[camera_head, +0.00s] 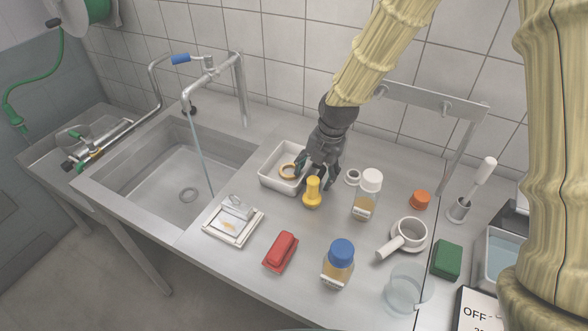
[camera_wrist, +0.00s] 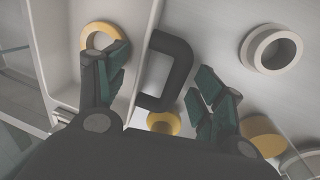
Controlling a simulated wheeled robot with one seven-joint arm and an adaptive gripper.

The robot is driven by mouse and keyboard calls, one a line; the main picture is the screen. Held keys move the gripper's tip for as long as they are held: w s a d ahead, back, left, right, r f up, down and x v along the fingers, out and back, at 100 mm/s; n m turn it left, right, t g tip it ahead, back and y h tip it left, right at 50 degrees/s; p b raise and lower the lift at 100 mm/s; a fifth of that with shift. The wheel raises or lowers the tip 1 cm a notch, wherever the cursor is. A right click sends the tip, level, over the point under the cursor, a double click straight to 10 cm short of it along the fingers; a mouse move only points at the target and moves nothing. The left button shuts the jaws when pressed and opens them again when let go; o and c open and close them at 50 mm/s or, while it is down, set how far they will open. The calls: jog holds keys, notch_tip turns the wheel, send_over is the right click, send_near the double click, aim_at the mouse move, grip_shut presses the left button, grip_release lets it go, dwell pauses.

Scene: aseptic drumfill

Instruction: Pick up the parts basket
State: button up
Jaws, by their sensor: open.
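The parts basket (camera_head: 275,184) is a small white open box on the steel counter, right of the sink. An orange-yellow ring (camera_head: 288,171) lies inside it. In the wrist view the basket (camera_wrist: 110,12) is at left with the ring (camera_wrist: 101,38) in it, and a dark handle (camera_wrist: 178,72) stands at its right wall. My gripper (camera_head: 312,180) is open at the basket's right end. In the wrist view my gripper (camera_wrist: 162,70) has one finger over the basket's inside and one outside, with the handle between them. Contact cannot be told.
A yellow knobbed piece (camera_head: 312,193) stands just in front of my gripper. A white-capped bottle (camera_head: 367,194) and white ring (camera_head: 353,177) are close at right. A red block (camera_head: 281,252), blue-capped bottle (camera_head: 338,263) and framed tray (camera_head: 233,221) are nearer. The sink (camera_head: 170,180) is left.

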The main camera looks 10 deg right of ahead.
jog(key=shift+f, duration=0.35)
jog(key=c, duration=1.5)
